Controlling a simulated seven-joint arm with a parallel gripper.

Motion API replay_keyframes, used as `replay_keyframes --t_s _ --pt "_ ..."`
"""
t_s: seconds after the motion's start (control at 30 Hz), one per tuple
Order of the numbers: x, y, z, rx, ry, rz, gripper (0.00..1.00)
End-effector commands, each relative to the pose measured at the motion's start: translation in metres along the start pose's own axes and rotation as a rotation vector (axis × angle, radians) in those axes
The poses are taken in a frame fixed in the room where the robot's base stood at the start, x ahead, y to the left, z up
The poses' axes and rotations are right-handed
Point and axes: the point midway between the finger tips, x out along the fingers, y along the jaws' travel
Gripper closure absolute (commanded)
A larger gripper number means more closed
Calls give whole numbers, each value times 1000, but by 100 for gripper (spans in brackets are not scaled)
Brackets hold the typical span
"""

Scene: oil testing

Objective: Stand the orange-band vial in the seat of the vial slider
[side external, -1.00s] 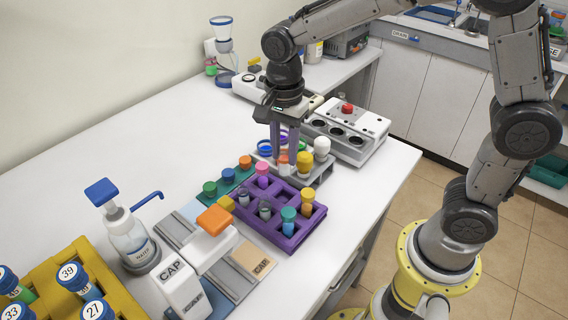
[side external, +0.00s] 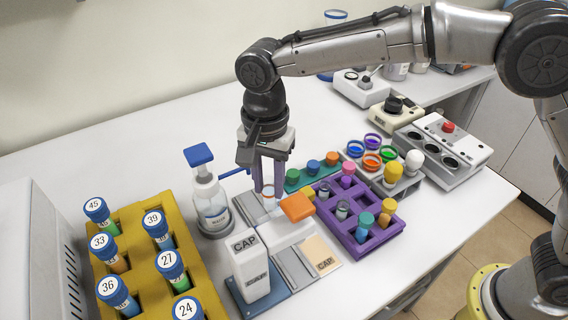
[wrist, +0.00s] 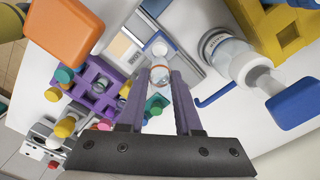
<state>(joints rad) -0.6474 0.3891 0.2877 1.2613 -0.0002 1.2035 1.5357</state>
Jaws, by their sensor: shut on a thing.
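The orange-band vial (side external: 268,201) is a small clear vial with an orange ring. My gripper (side external: 268,188) is shut on it and holds it upright, pointing down, over the back end of the vial slider. In the wrist view the vial (wrist: 160,76) sits between my purple fingertips. The vial slider (side external: 290,234) is a white block on grey rails with an orange knob (side external: 297,207). In the wrist view a round pale part (wrist: 157,46), perhaps the seat, shows just beyond the vial. I cannot tell whether the vial touches the slider.
A water wash bottle (side external: 211,205) stands close on the left. A white CAP block (side external: 250,268) is in front. A purple rack (side external: 371,250) and a green rack (side external: 296,184) are right of the slider. A yellow rack (side external: 138,255) holds numbered tubes. Grey rack (side external: 405,185) is behind.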

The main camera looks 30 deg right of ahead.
Motion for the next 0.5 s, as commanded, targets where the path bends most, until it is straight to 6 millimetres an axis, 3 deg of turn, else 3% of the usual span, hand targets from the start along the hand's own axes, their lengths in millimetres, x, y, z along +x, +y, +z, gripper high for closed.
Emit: replay_keyframes --t_s 0.5 --pt "25 1 0 1 0 2 100"
